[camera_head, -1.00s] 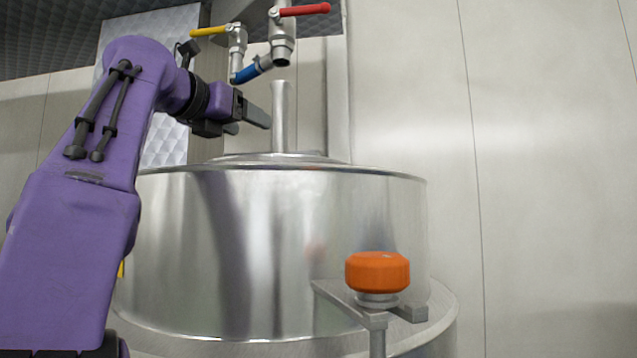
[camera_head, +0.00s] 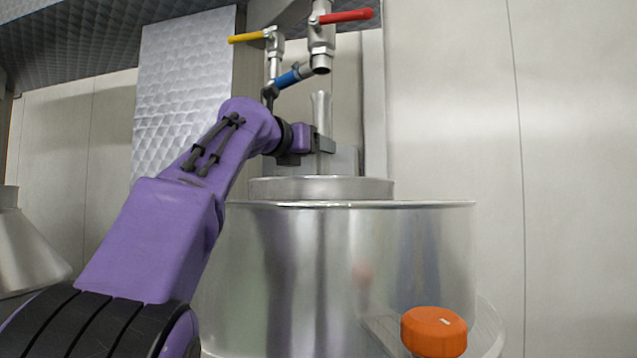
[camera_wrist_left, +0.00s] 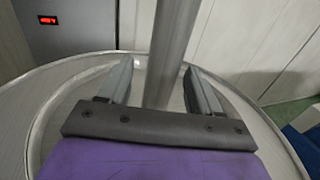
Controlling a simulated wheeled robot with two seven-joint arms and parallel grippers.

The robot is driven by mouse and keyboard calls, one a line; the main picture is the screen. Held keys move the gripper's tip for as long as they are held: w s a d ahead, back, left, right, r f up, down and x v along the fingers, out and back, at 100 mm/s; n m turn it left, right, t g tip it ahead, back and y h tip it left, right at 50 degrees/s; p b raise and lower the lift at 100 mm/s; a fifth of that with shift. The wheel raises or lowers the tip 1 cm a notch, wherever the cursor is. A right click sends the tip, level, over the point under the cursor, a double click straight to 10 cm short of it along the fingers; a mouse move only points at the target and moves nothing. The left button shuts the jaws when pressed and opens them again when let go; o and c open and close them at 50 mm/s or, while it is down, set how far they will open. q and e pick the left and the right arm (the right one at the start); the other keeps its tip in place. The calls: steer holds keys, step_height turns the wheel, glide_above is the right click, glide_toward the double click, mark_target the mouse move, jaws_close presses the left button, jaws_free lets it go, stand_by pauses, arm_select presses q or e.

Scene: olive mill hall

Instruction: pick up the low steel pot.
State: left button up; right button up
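The low steel pot (camera_head: 345,188) appears to be the shallow round steel vessel showing above the rim of the large steel vat; its underside is hidden behind that rim. A slim upright steel post (camera_head: 320,108) rises from its middle. In the wrist view the post (camera_wrist_left: 169,50) stands between the two fingers, with a gap on each side, and a wide round rim (camera_wrist_left: 38,92) lies below. My left gripper (camera_head: 328,146) is at the post, well above the vessel's rim. It is open. My right gripper is not in view.
The large steel vat (camera_head: 330,270) fills the middle. Pipes with a red-handled valve (camera_head: 347,16) and a yellow-handled valve (camera_head: 246,38) hang close above the post. An orange knob (camera_head: 433,331) sticks up in front at right. A steel cone (camera_head: 25,250) stands at left.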

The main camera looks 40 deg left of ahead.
arm_select(q)
steer(key=shift+s+d, duration=0.1)
steer(key=c, duration=0.5)
steer(key=shift+d, duration=0.1)
steer(key=c, duration=0.5)
steer(key=shift+w, duration=0.25)
jaws_close()
steer(key=shift+f, duration=0.15)
